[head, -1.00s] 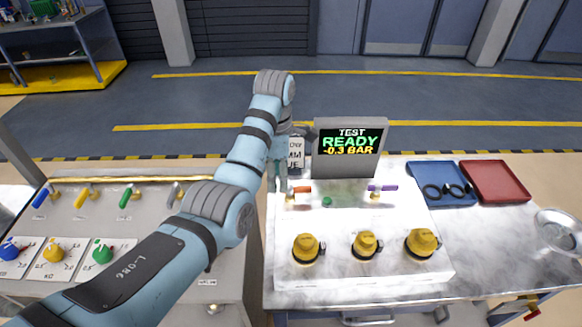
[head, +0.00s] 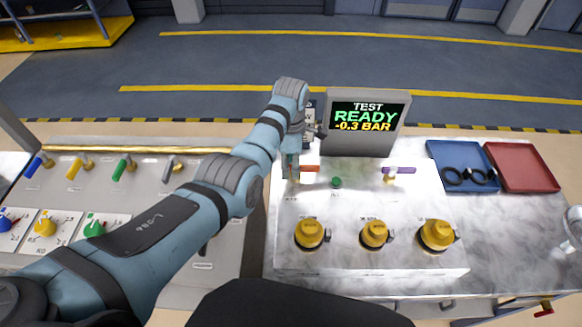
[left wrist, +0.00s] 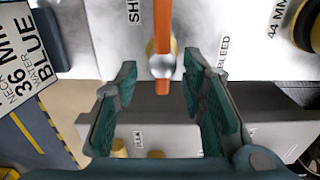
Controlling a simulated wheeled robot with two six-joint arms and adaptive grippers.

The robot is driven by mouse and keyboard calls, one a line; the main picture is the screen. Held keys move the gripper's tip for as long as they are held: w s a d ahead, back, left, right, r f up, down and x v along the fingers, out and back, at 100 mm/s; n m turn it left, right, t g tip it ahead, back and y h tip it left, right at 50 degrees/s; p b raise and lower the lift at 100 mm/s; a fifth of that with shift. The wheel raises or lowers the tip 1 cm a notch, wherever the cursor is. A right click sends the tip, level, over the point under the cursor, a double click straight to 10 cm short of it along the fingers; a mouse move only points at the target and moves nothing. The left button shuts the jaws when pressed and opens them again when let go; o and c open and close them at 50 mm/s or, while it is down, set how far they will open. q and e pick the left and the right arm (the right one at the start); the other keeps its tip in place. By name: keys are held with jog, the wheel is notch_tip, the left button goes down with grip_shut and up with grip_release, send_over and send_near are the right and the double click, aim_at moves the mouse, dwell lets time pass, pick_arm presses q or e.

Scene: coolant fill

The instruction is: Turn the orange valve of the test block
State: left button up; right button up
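The orange valve (head: 310,168) is a flat lever handle on the test block (head: 285,213), left of a green button. My left gripper (head: 291,174) is just beside its left end in the head view. In the left wrist view, the orange valve (left wrist: 163,30) runs lengthwise over a round metal hub, between the directions of the two teal finger pads. The left gripper (left wrist: 162,80) is open, with a clear gap on both sides of the handle. I see no contact. My right gripper is not in view.
A screen (head: 368,117) reads "TEST READY -0.3 BAR" behind the block. A purple lever (head: 398,170) and several yellow caps (head: 374,234) are on the block. A blue tray (head: 445,155) with black rings and a red tray (head: 525,170) lie to the right.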

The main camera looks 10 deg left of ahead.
pick_arm(q)
jog(key=shift+f, duration=0.7)
jog(key=shift+s+r, duration=0.15)
grip_shut()
